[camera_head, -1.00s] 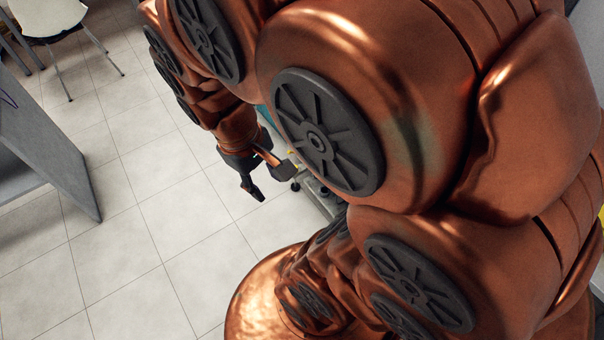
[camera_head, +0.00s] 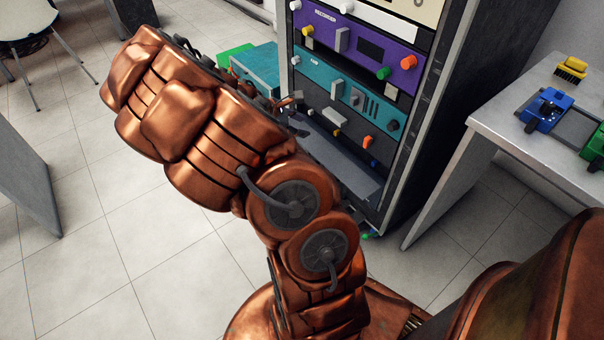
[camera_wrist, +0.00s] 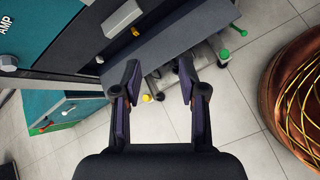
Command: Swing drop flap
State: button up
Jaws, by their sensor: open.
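A plain grey panel (camera_head: 340,160), which looks like the drop flap, juts out low on the front of a dark equipment rack (camera_head: 452,85). The flap also shows in the wrist view (camera_wrist: 185,38), across the top middle. My gripper (camera_wrist: 159,82) is open and empty, its two dark fingers pointing at the flap's near edge. The fingers overlap that edge in the picture; I cannot tell whether they touch it. In the head view my copper arm hides most of the gripper.
The rack carries a purple panel (camera_head: 360,50) and a teal panel (camera_head: 345,98) with knobs and handles. A teal box (camera_head: 258,68) stands left of the rack. A table (camera_head: 490,115) with a blue device (camera_head: 547,110) stands right. Tiled floor (camera_head: 100,240) is clear at left.

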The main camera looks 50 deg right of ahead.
aim_at(325, 156)
jog(key=w+d+f+n+b, duration=0.1)
jog(key=d+f+n+b, duration=0.2)
jog(key=f, duration=1.1)
jog(key=d+f+n+t+b, duration=0.1)
jog(key=d+f+n+b, duration=0.2)
jog(key=d+f+b, duration=0.5)
notch_tip(325, 156, down, 6)
jog(key=b, duration=0.3)
jog(key=shift+w+d+n, duration=0.25)
jog(key=shift+w+n, duration=0.05)
jog(key=shift+w, duration=0.05)
jog(key=shift+r, duration=0.2)
jog(key=shift+c, duration=0.7)
jog(key=c, duration=0.6)
jog(key=shift+w+a+r+p, duration=0.1)
jog(key=shift+a+r+p, duration=0.05)
jog(key=shift+r+p, duration=0.5)
jog(key=shift+a+r+p, duration=0.15)
jog(key=shift+r+p, duration=0.4)
jog(key=shift+r, duration=0.15)
notch_tip(325, 156, up, 3)
jog(key=shift+f+p, duration=0.2)
jog(key=shift+p, duration=0.9)
jog(key=shift+r, duration=0.1)
